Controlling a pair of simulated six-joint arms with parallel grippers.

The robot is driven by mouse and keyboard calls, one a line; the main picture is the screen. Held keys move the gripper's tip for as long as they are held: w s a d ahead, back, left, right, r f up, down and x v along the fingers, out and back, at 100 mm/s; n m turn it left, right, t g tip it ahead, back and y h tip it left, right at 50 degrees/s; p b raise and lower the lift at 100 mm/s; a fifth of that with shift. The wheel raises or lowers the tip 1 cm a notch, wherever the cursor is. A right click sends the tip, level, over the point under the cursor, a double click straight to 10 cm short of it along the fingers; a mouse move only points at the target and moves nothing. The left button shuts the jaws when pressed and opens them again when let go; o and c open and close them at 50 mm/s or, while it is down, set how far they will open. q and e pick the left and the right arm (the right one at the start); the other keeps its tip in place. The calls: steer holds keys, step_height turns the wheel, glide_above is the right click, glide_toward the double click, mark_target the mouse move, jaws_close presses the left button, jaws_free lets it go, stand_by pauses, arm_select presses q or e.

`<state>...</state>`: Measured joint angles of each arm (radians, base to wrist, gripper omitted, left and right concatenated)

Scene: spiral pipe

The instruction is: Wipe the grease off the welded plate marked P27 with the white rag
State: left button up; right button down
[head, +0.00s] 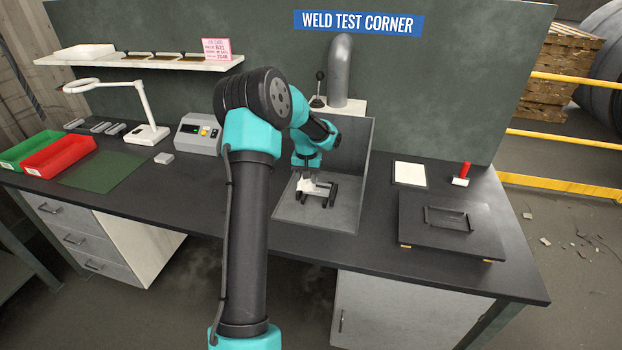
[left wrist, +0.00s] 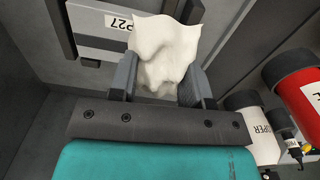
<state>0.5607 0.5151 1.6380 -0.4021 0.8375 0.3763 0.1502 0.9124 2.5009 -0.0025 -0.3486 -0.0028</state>
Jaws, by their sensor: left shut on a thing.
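My left gripper (head: 306,174) is inside the grey open-fronted booth, and its fingers (left wrist: 160,85) are shut on the white rag (left wrist: 165,50). The rag is bunched and sticks out past the fingertips. The welded plate (left wrist: 90,35) is a pale grey strip with a white P27 label, upside down in the left wrist view. The rag overlaps the plate's right end there; whether it touches, I cannot tell. In the head view the rag (head: 306,187) is a small white patch low in the booth beside dark clamp-like parts. No grease can be made out. My right gripper is not in view.
The booth's walls (head: 350,150) stand close around the gripper. Red and white cylinders (left wrist: 300,90) show at right in the left wrist view. A dark panel with a handle (head: 450,222) lies right of the booth. Green and red bins (head: 60,153) stand far left.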

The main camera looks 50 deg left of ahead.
arm_select(q)
steer(key=shift+s+a, duration=0.3)
steer(key=shift+a, duration=0.1)
steer(key=shift+r, duration=4.05)
steer(key=shift+d+f, duration=0.1)
steer(key=shift+d, duration=0.1)
